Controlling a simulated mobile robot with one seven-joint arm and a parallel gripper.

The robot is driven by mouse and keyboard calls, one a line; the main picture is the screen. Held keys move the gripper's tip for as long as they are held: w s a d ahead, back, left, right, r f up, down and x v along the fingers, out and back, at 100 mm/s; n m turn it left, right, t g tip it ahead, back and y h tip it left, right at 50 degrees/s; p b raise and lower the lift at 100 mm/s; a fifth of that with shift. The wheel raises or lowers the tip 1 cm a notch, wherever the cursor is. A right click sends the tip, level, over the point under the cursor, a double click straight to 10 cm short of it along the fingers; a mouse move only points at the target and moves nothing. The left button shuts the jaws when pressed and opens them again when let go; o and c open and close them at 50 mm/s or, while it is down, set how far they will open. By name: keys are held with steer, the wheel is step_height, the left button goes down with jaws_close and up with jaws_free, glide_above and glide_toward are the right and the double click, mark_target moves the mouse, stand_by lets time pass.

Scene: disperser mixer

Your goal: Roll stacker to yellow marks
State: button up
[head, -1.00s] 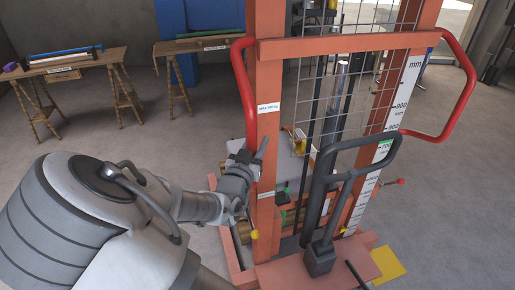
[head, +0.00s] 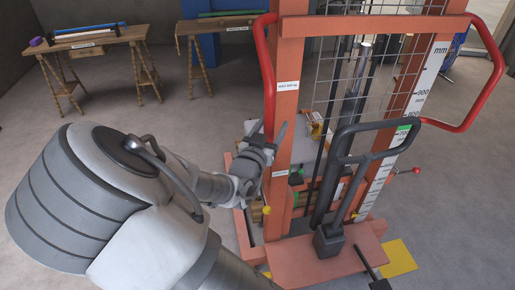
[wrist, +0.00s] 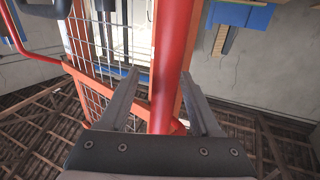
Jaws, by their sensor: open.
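The orange stacker (head: 287,112) stands upright in front of me, with a mesh screen, a red handle at each side and a black tiller (head: 341,190). My gripper (head: 267,135) is at its left red handle (head: 264,65). In the wrist view the left red handle (wrist: 172,50) runs between the two spread fingers of my gripper (wrist: 160,80). The fingers are open around it; I cannot tell whether either touches it. A yellow floor mark (head: 399,257) lies right of the stacker's base, partly hidden by it. A small bit of yellow shows at the base's lower left.
A wooden trestle table (head: 95,45) with rods stands at the back left. Another trestle table (head: 225,28) stands behind the stacker's left side. Grey floor (head: 140,105) is clear between them and the stacker, and also to the right.

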steer(key=v, duration=1.6)
steer(key=shift+b, duration=0.3)
steer(key=w+f+g+y, duration=0.4)
steer(key=g+y, duration=0.2)
steer(key=s+d+r+n+g+y, duration=0.35)
steer(key=s+d+r, duration=0.2)
steer(key=r, duration=0.45)
steer(key=s+d+r+g+h, duration=0.2)
steer(key=s+d+r+h, duration=0.1)
steer(key=s+d, duration=0.8)
steer(key=d+h, duration=0.1)
steer(key=d, duration=0.2)
steer(key=shift+s+r, duration=0.25)
steer(key=shift+r, duration=0.05)
steer(key=shift+d, duration=0.1)
